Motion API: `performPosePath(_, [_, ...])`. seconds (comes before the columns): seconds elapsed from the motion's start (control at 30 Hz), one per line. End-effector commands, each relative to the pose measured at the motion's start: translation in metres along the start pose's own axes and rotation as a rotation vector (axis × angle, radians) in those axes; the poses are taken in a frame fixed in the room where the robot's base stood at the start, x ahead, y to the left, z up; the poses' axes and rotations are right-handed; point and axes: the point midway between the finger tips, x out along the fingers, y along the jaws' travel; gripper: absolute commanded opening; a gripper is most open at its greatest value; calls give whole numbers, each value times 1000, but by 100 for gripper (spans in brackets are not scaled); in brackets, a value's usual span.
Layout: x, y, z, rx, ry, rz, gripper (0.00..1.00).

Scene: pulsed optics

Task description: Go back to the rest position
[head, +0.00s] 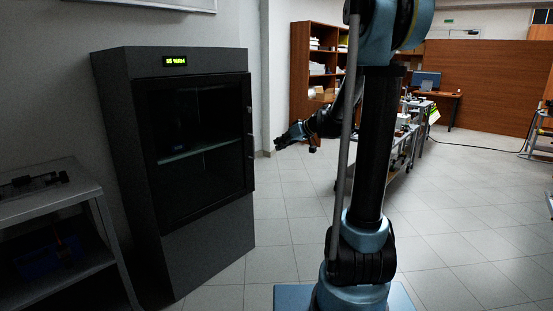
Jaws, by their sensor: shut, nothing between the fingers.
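My gripper (279,144) shows in the head view near the middle, at the end of my arm, pointing left. It is shut and empty, held in the air in front of the wall corner and the tiled floor. It is apart from the dark grey cabinet (119,130) at the left, a little to the right of the cabinet's front edge. Part of my arm is hidden behind my own dark column and a thin grey pole.
A grey table (72,196) with a dark item stands at the far left. A wooden bookshelf (301,75) and a cluttered workbench (397,150) are behind my arm. A desk with a monitor (426,80) stands farther back. Floor (460,215) at the right is clear.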

Motion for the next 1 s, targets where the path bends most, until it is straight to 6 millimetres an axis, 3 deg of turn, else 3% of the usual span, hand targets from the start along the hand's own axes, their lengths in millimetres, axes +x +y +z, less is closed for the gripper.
performPosePath(0.5, [-91, -67, 119, 178, -277, 143, 0])
performPosePath(1.0, [-170, -106, 256, 367, -502, 378, 0])
